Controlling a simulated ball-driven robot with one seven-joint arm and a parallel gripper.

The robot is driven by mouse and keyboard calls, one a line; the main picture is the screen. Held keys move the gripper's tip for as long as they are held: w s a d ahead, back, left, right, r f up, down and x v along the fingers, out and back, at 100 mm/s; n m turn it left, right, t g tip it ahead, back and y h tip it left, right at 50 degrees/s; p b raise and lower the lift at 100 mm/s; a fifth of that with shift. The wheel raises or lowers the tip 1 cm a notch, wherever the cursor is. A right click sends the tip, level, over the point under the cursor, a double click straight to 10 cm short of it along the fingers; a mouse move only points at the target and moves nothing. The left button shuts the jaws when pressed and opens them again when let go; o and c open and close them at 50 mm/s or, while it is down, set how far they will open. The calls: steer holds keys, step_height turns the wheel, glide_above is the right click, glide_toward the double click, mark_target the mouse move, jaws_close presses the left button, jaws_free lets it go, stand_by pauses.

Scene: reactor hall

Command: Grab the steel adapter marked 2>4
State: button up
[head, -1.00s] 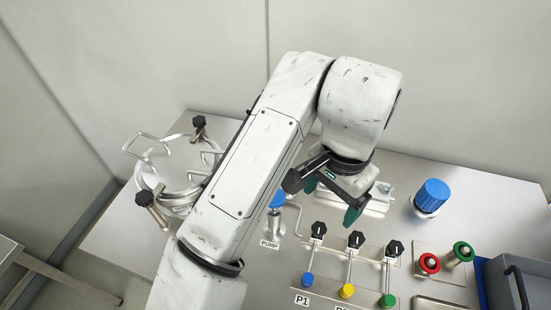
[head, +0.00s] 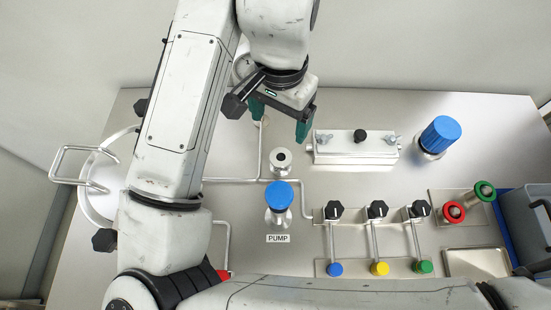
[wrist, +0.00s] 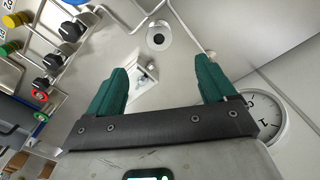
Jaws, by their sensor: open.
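My gripper (head: 280,120) is open and empty above the back of the steel bench, with its green fingers apart. Both fingers also show in the wrist view (wrist: 161,63). I cannot read a 2>4 mark on anything.
A blue-capped valve (head: 279,196) stands above the PUMP label (head: 278,239). Three black-knobbed valves (head: 376,210) stand to its right. A steel block (head: 356,147) and a blue knob (head: 440,135) are behind. A round steel vessel (head: 98,185) is left; a grey bin (head: 527,235) is right.

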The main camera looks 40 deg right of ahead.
steer(key=b, duration=0.4)
glide_above(281, 156)
step_height(281, 156, down, 5)
steer(key=f, duration=0.4)
steer(key=shift+a+f+p, duration=0.3)
steer(key=shift+a+p, duration=0.05)
steer(key=shift+p, duration=0.05)
steer(key=shift+d+f+p, duration=0.2)
steer(key=shift+f+p, duration=0.05)
steer(key=shift+f, duration=1.1)
steer(key=shift+d+f+p, duration=0.2)
steer(key=shift+f, duration=1.15)
steer(key=c, duration=1.2)
